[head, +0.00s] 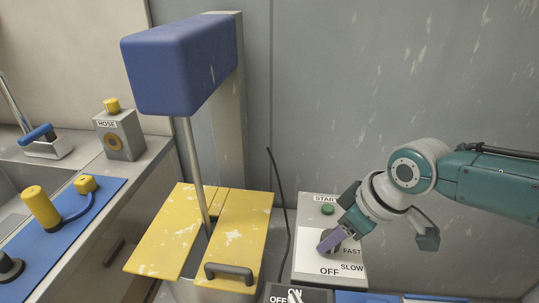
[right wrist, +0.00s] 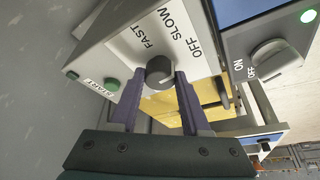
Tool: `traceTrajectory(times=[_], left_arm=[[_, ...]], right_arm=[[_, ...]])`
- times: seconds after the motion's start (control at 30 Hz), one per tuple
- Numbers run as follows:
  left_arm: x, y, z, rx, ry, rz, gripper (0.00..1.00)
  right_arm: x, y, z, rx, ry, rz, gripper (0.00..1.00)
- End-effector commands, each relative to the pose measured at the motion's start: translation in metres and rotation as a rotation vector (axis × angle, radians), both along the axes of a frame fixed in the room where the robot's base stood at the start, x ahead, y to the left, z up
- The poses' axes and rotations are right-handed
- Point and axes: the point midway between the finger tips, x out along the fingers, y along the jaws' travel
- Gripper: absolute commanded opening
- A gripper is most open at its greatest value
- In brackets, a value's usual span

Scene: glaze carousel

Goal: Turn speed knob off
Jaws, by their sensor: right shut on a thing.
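The grey speed knob (right wrist: 160,70) sits on a white panel with the labels FAST, SLOW and OFF. In the head view the knob (head: 325,246) is partly covered by my right gripper (head: 331,241). In the right wrist view the purple fingers of my right gripper (right wrist: 160,76) are on both sides of the knob, shut on it. The OFF label (head: 330,271) is below the knob in the head view. I cannot make out which label the knob points to. My left gripper is not in view.
A green START button (head: 327,209) is above the knob on the same box. Yellow lids (head: 245,232) with a handle and a black cable (head: 285,215) stand left of the box.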

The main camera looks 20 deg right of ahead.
Motion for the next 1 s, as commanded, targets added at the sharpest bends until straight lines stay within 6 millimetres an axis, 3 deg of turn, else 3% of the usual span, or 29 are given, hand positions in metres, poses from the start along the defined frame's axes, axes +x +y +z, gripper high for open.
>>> traceTrajectory(times=[0.3, 0.87, 0.9, 1.0], left_arm=[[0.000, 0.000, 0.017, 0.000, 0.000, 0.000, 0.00], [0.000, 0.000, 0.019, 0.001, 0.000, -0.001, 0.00], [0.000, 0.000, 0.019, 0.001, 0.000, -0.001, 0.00], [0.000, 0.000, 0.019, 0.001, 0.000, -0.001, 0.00]], right_arm=[[0.000, 0.002, 0.002, 0.003, 0.000, -0.141, 0.00], [0.000, 0.001, 0.000, 0.003, -0.001, -0.175, 0.00], [0.000, 0.001, 0.000, 0.003, -0.001, -0.175, 0.49], [0.000, 0.001, 0.000, 0.003, -0.001, -0.175, 0.60]])
